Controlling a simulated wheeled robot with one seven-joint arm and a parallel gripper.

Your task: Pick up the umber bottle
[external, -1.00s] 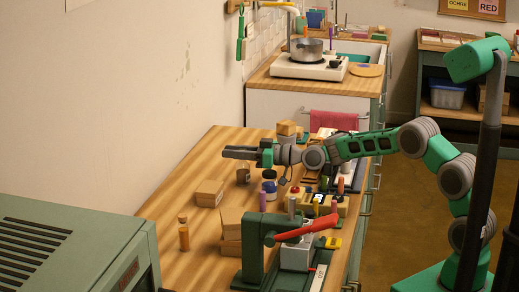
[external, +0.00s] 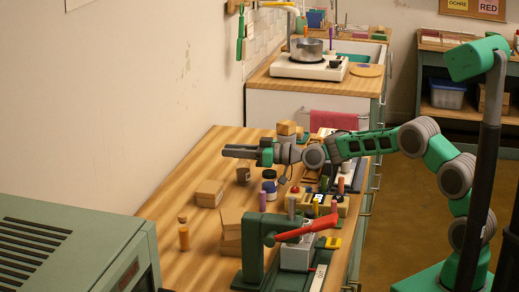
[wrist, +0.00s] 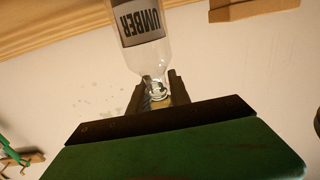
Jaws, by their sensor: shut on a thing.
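The umber bottle (wrist: 141,35) is clear glass with a grey label reading UMBER. In the wrist view its neck sits between the two dark fingers of my gripper (wrist: 158,97), which are shut on it.
A blue-and-white jar (external: 270,186) stands close right of the bottle, and a cardboard box (external: 209,193) lies front left. An orange bottle (external: 184,237) stands nearer. A green press with a red lever (external: 307,229) is at the front right. The wall is behind on the left.

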